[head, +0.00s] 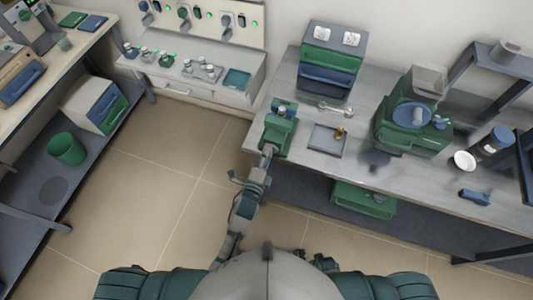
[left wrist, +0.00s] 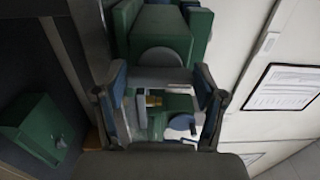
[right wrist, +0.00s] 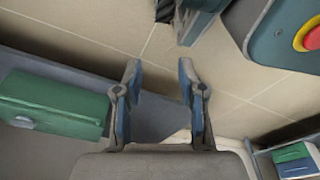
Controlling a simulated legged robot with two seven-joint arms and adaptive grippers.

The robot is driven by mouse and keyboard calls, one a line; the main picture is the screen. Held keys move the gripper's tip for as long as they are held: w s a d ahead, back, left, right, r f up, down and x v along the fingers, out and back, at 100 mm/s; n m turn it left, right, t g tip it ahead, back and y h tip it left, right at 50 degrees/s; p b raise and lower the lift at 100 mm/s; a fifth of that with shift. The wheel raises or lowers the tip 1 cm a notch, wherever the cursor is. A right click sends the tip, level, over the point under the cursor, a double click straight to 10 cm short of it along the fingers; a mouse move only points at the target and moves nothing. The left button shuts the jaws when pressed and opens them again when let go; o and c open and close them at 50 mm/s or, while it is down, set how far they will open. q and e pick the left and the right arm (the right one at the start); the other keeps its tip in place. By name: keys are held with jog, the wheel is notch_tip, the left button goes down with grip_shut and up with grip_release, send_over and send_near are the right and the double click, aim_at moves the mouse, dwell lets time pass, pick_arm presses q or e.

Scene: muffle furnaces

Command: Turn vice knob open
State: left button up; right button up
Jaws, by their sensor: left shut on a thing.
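The green vice (head: 277,132) with a blue jaw part stands at the left front edge of the grey workbench in the head view. My left gripper (head: 267,155) reaches up to the vice's near side, at the bench edge. In the left wrist view its two fingers (left wrist: 160,88) stand apart with green and grey parts between and beyond them. It is shut on the vice knob, which is mostly hidden by the gripper in the head view. My right gripper (right wrist: 158,75) is open and empty in the right wrist view, beside the bench.
A tray (head: 322,145) with a small brass piece (head: 339,132) lies right of the vice. A wrench (head: 337,109) lies behind it. A green and blue box unit (head: 329,62) and a green machine (head: 400,135) stand on the bench. A green case (right wrist: 50,103) sits below.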

pick_arm(q)
jog(key=n+p, duration=0.2)
jog(key=n, duration=0.5)
jog(key=n+p, duration=0.3)
jog(key=n, duration=0.4)
jog(key=d+f+n+p, duration=0.1)
jog(key=n+p, duration=0.2)
jog(key=n, duration=0.3)
jog(key=shift+s+n, duration=0.2)
jog(key=shift+n, duration=0.2)
jog(key=n, duration=0.4)
jog(key=shift+n+p, duration=0.3)
jog(key=shift+d+r+n, duration=0.1)
jog(key=shift+r+n, duration=0.05)
jog(key=shift+n, duration=2.05)
pick_arm(e)
jog(key=s+d+f, duration=0.1)
jog(key=s+d, duration=0.1)
jog(key=s, duration=1.1)
jog(key=shift+d+f+g, duration=0.3)
jog(key=shift+d+f, duration=0.05)
jog(key=shift+s, duration=0.1)
pick_arm(q)
jog(key=o, duration=1.1)
jog(key=shift+o, duration=0.2)
jog(key=shift+w, duration=0.1)
